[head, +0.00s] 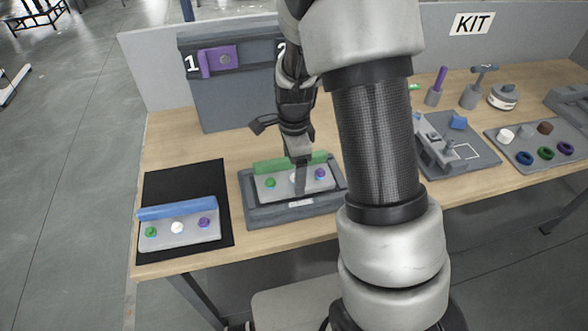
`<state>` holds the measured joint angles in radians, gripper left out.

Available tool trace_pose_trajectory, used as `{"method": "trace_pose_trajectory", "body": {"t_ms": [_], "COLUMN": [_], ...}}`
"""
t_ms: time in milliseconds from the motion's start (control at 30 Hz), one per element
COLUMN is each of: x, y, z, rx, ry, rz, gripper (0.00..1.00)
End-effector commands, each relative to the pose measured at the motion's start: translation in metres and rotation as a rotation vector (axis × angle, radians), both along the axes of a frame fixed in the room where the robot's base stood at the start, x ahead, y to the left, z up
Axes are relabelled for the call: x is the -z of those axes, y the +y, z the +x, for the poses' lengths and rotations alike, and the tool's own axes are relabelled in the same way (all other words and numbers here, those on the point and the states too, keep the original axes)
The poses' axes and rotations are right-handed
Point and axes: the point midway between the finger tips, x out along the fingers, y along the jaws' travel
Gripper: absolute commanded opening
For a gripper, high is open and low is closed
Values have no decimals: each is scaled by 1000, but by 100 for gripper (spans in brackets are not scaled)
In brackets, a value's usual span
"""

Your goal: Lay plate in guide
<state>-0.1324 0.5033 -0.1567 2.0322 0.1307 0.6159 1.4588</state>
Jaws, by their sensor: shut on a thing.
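A light grey plate (265,193) with a green bar along its back edge carries a green knob, a white knob and a purple knob. It is in or just over the dark grey guide tray (262,216) at the middle of the bench; I cannot tell whether it rests fully on the tray floor. My gripper (299,178) points down at the middle of this plate, shut on it near the white knob. The fingers partly hide the knob and the green bar. My arm covers the area right of the guide.
A similar plate (180,233) with a blue bar lies on a black mat (185,180) at the left. A grey board (225,100) with a purple bracket (218,61) stands behind. To the right are a grey fixture (465,165) and a tray of coloured parts (535,158).

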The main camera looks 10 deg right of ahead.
Motion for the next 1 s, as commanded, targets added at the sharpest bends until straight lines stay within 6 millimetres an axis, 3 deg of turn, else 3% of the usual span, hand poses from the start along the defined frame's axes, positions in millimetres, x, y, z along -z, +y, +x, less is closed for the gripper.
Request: {"method": "trace_pose_trajectory", "body": {"t_ms": [1000], "x": [9], "y": [0], "z": [1], "rx": [0], "ry": [-2], "rz": [0], "gripper": [37]}}
